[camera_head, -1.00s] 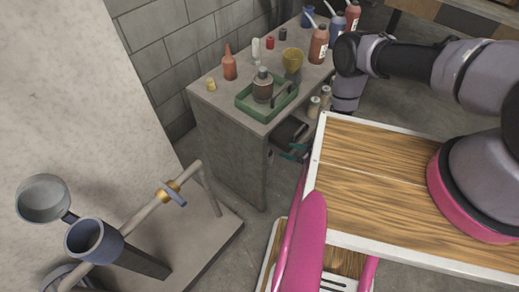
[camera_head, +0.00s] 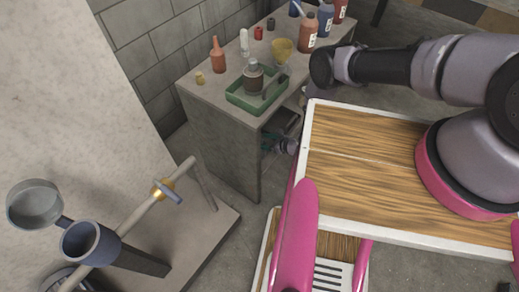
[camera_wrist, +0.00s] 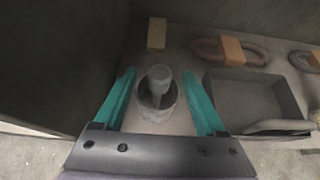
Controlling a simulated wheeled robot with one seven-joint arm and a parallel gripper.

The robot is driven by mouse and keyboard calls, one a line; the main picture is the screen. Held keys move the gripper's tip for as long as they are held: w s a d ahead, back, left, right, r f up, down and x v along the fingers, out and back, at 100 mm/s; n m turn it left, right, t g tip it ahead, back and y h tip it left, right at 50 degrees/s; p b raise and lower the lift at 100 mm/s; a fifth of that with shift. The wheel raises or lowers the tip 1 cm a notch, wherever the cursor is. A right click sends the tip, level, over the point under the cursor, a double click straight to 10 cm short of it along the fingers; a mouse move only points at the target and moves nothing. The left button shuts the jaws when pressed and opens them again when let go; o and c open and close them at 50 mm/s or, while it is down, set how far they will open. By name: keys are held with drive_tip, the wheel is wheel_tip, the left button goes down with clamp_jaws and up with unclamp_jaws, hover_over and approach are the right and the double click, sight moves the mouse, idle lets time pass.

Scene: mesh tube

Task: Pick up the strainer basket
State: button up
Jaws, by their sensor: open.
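The likely strainer basket (camera_wrist: 150,108) is a small grey, rough-walled round cup on a shelf in the wrist view. A grey upright piece with a rounded top stands in or just behind it; I cannot tell which. My gripper (camera_wrist: 158,72) is open, with one teal finger on each side of the cup and visible gaps between. It holds nothing. In the head view my gripper (camera_head: 270,142) reaches into the open side of the grey cabinet (camera_head: 222,150). The basket is hidden there.
In the wrist view a grey tray (camera_wrist: 250,100) lies close right of my right finger. A tan block (camera_wrist: 157,33) and a brown ring (camera_wrist: 210,50) lie behind. A dark wall stands left. A green tray (camera_head: 243,108) and bottles stand on the cabinet top.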

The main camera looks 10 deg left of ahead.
drive_tip(key=shift+a, duration=0.1)
drive_tip(key=shift+c, duration=0.3)
clamp_jaws()
idle(1.1)
